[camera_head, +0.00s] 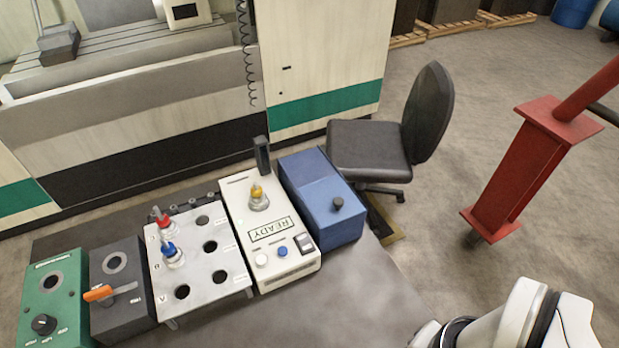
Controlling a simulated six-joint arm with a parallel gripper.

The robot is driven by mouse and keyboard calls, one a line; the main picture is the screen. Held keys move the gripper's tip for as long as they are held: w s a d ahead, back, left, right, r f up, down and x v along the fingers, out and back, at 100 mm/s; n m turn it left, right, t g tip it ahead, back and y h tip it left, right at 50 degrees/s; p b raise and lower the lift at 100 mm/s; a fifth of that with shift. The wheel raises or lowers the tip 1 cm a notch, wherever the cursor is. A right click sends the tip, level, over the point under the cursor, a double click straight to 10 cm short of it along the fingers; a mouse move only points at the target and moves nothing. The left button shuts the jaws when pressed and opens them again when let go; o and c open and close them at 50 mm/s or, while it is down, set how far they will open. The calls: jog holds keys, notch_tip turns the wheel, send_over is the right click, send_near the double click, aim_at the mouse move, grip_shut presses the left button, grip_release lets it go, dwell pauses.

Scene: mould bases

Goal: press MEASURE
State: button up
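A cream instrument box (258,206) stands on the dark bench, with a display reading READY (270,229). On its front panel are a white round button (261,260), a blue round button (283,251) and a black rocker switch (303,242). Their labels are too small to read, so I cannot tell which is MEASURE. A yellow-topped metal piece (258,198) sits upright on the box's upper part. A white and black part of my arm (520,322) shows at the bottom right, apart from the box. My gripper is not in view.
A blue box with a black knob (322,195) stands right of the instrument. Left are a grey holed rack (200,262) with red- and blue-topped pieces, a dark box with an orange lever (112,292) and a green box (55,295). The bench front (330,310) is clear.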

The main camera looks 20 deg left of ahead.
grip_shut()
dwell(0.3)
dwell(1.0)
jog(key=w+a+n+t+h, duration=0.35)
jog(key=w+n+h, duration=0.25)
jog(key=w+n, duration=0.95)
jog(key=w+a+f+n+t+y, duration=0.1)
jog(key=w+a+n+t, duration=0.1)
jog(key=a+n, duration=0.5)
jog(key=w+a+f+n+t+y, duration=0.1)
jog(key=w+a+f+n+t, duration=0.1)
jog(key=a+n, duration=0.6)
jog(key=a+t, duration=0.1)
jog(key=a, duration=0.6)
jog(key=shift+a+f+t+y, duration=0.2)
jog(key=shift+a+t+y, duration=0.15)
jog(key=shift+a+y, duration=0.05)
